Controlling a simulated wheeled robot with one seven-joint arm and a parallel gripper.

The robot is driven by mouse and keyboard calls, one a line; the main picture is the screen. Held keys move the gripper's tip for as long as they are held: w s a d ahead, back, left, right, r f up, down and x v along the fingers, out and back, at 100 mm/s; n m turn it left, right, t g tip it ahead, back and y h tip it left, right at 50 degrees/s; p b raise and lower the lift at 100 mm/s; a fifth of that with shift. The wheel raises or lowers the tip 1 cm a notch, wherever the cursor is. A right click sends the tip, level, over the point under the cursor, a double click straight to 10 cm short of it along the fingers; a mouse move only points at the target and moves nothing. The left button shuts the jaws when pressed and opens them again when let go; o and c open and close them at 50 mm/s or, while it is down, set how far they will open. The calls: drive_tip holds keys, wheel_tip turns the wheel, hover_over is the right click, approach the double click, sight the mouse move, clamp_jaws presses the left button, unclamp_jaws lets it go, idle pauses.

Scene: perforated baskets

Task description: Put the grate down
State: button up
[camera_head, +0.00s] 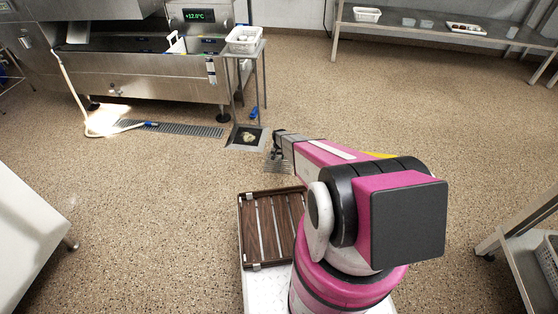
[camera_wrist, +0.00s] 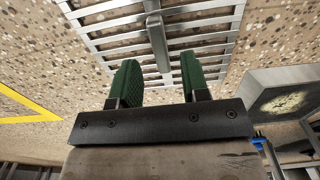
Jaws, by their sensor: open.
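The grate (camera_wrist: 185,32) is a metal frame of parallel slats with a crossbar through its middle. In the wrist view it lies beyond my fingertips, with speckled floor showing between the slats. My gripper (camera_wrist: 160,82) has green pads spread apart, with the crossbar's end between or just beyond them; nothing is clamped. In the head view the grate (camera_head: 277,164) shows small beside my gripper (camera_head: 282,152), partly hidden by it. I cannot tell if it rests flat on the floor. The square floor drain (camera_head: 234,143) is uncovered just left of it, with pale debris inside.
A brown slatted tray (camera_head: 241,232) sits in front of my arm. A steel stand (camera_head: 262,75) with a white basket (camera_head: 243,39) is behind the drain. A hose (camera_head: 72,92) lies at the left. Open floor (camera_head: 400,110) spreads to the right.

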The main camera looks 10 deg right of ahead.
sight(279, 161)
wheel_tip(279, 161, up, 9)
drive_tip(key=s+r+n, duration=0.1)
drive_tip(key=s+r, duration=1.7)
drive_tip(key=r, duration=0.3)
drive_tip(key=s+r+n, duration=0.2)
drive_tip(key=s+r, duration=1.7)
drive_tip(key=r, duration=0.2)
drive_tip(key=shift+s+n, duration=0.15)
drive_tip(key=shift+n, duration=0.15)
